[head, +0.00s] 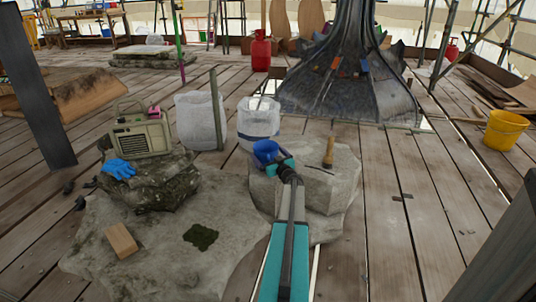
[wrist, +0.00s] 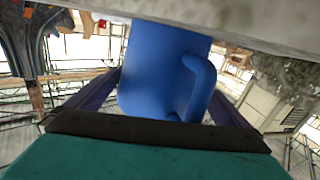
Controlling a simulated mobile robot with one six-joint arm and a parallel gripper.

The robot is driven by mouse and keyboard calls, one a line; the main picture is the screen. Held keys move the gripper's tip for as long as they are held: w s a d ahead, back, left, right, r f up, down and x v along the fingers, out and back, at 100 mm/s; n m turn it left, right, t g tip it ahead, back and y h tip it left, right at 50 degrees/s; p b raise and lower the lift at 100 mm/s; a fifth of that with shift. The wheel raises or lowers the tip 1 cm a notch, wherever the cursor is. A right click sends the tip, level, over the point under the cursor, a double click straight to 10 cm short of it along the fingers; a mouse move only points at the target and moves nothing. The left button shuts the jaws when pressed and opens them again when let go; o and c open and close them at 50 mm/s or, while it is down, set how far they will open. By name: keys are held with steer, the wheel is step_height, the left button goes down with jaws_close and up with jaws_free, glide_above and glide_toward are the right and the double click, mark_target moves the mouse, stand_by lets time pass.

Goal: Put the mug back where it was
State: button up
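The blue mug (head: 266,150) is at the back left edge of the pale stone block (head: 320,188), in front of my gripper (head: 287,168). In the wrist view, the picture is upside down and the mug (wrist: 160,72) fills the middle, its handle (wrist: 200,85) toward the right. The dark fingers of my gripper (wrist: 165,95) lie against both sides of the mug, their tips hidden behind it. The mug's base meets the stone edge (wrist: 230,25) in that view; I cannot tell whether it rests with full weight there.
A wooden-handled tool (head: 328,152) stands on the same block, right of the mug. White buckets (head: 258,122) stand behind it. A radio (head: 140,134) and blue gloves (head: 119,169) lie on a rock at left. A brick (head: 121,241) lies on the low slab.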

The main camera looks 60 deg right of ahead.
steer(key=shift+s+a+r, duration=0.1)
steer(key=shift+r, duration=0.1)
steer(key=shift+s+a, duration=0.15)
steer(key=shift+s, duration=0.1)
steer(key=p+v, duration=0.4)
steer(key=v, duration=0.7)
steer(key=shift+s, duration=0.1)
stand_by(0.6)
